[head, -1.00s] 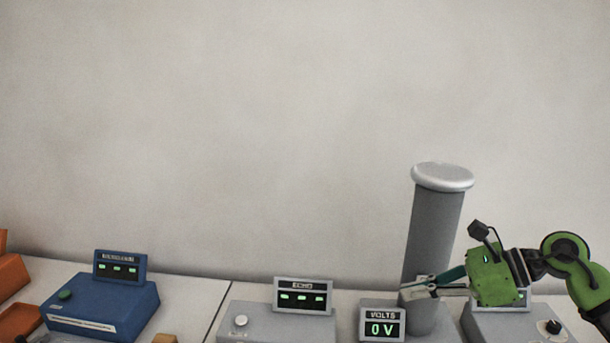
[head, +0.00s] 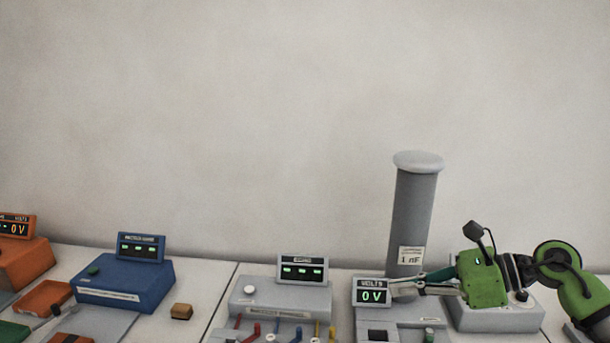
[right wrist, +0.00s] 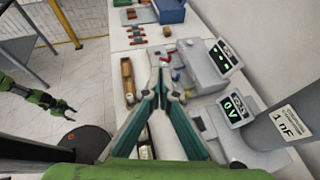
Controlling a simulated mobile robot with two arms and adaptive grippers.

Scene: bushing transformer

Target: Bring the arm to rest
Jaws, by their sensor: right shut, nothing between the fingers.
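My right gripper (head: 394,287) reaches in from the right in the head view. Its fingertips appear beside the VOLTS display (head: 372,283), in front of the foot of a grey column (head: 414,220) labelled 1 nF. In the right wrist view its fingers (right wrist: 161,72) meet at the tips, shut and empty, above the bench. The column also shows there (right wrist: 282,128), to the right of the fingers. A green arm at the left of the right wrist view ends in my left gripper (right wrist: 68,111), over the floor, too small to read its jaws.
A grey ECHO box (head: 280,297) with coloured leads, a blue box (head: 125,284), a small brown block (head: 181,311) and an orange 0 V unit (head: 20,255) stand along the bench. A plain wall rises behind. Open floor (right wrist: 30,135) shows beside the bench.

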